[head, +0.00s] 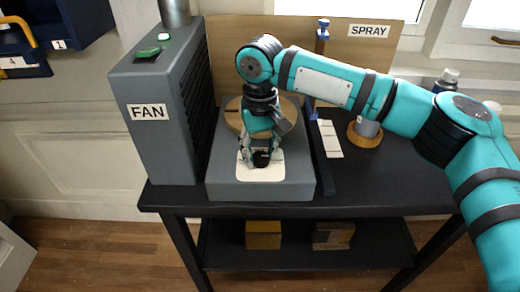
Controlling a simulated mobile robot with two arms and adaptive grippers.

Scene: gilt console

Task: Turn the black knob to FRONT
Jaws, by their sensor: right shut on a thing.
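The black knob (261,159) sits on a pale plate (272,174) at the front of a grey box (222,188) on the dark table. My right gripper (262,152) comes from above and is shut on the knob. The gripper hides much of the knob and part of the plate. Any marks on the plate, and which way the knob points, are too small or hidden to read. My left gripper is not in view.
A tall grey FAN box (150,140) stands close on the left. A round tan disc (233,115) lies on the grey box behind my gripper. A board marked SPRAY (368,31) stands behind. A blue-clamped post (322,40) rises right of the grey box.

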